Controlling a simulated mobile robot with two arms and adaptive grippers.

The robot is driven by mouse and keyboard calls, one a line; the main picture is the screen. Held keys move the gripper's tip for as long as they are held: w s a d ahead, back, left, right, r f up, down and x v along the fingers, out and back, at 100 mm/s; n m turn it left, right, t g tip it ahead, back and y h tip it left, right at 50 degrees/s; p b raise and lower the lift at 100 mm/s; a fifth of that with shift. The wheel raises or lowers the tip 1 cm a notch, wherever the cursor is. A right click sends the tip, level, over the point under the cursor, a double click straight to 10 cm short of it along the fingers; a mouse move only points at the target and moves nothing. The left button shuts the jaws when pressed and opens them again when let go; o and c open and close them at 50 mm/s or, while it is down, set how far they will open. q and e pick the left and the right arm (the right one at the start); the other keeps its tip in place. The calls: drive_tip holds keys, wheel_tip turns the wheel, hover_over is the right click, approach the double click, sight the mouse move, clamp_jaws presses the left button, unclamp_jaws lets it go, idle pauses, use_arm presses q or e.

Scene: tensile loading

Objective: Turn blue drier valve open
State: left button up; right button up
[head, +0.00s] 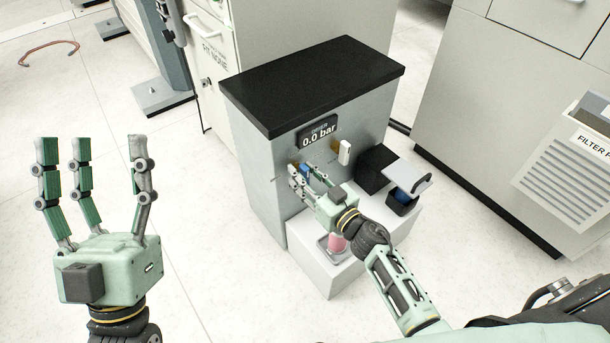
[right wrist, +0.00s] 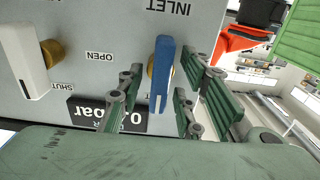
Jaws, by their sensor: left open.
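The blue valve handle (head: 305,170) is on the front of the grey drier cabinet (head: 262,180), partly hidden by my right gripper (head: 307,178) in the head view. In the right wrist view the blue handle (right wrist: 161,75) stands lengthwise on a brass stem below the upside-down word INLET. The fingers of my right gripper (right wrist: 158,100) are on both sides of the blue handle, apart, with a gap visible on the left side; contact on the right side cannot be told. My left gripper (head: 97,145) is open and empty, fingers up, at the left.
A white valve handle (head: 345,152) sits right of the blue one, with OPEN and SHUT labels in the wrist view. The display (head: 318,133) reads 0.0 bar. A white plinth (head: 325,280) with a black box (head: 375,168) stands in front. Open floor lies left.

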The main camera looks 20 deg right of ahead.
clamp_jaws()
